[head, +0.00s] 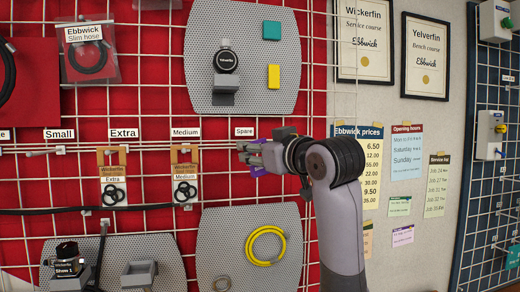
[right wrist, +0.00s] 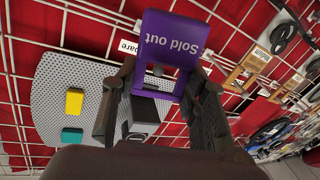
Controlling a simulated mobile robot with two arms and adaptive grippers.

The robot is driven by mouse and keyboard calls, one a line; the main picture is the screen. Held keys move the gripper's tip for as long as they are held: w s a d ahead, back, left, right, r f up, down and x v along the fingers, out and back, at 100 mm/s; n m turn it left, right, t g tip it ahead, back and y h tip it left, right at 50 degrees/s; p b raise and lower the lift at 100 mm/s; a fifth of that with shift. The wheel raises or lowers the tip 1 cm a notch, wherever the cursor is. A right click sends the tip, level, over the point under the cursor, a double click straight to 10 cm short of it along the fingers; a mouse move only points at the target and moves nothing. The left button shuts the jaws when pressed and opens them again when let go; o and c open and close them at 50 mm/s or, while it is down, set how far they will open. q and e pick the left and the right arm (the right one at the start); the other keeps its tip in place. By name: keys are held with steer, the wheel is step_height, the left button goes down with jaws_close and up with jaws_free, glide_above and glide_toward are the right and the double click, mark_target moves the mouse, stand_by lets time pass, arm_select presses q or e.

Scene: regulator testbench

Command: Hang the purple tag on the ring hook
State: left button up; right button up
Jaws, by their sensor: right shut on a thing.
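The purple tag (right wrist: 172,45) reads "Sold out" and is held between the fingers of my right gripper (right wrist: 160,92). In the head view my right gripper (head: 250,152) is at the red wall just below the "Spare" label, with a little of the tag (head: 257,171) showing under it. The row has hooks labelled Small, Extra, Medium and Spare. The Small hook (head: 45,152) is empty. Ring packets hang at Extra (head: 113,178) and Medium (head: 185,177). My gripper hides the place under Spare, so I cannot tell whether the tag touches a hook. My left gripper is out of view.
A grey perforated panel (head: 205,45) with a gauge, a teal block and a yellow block is above. Another panel (head: 215,235) with a yellow hose coil (head: 265,246) is below. White wire grid covers the red wall. Paper notices (head: 407,150) hang to the right.

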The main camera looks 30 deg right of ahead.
steer(key=shift+w+d, duration=0.15)
steer(key=shift+w, duration=0.5)
steer(key=shift+w+d, duration=0.15)
steer(key=shift+w, duration=0.45)
steer(key=shift+w+d+f+p, duration=0.2)
steer(key=shift+w+f+p, duration=0.2)
steer(key=shift+w, duration=0.35)
steer(key=o, duration=1.1)
steer(key=shift+s, duration=0.1)
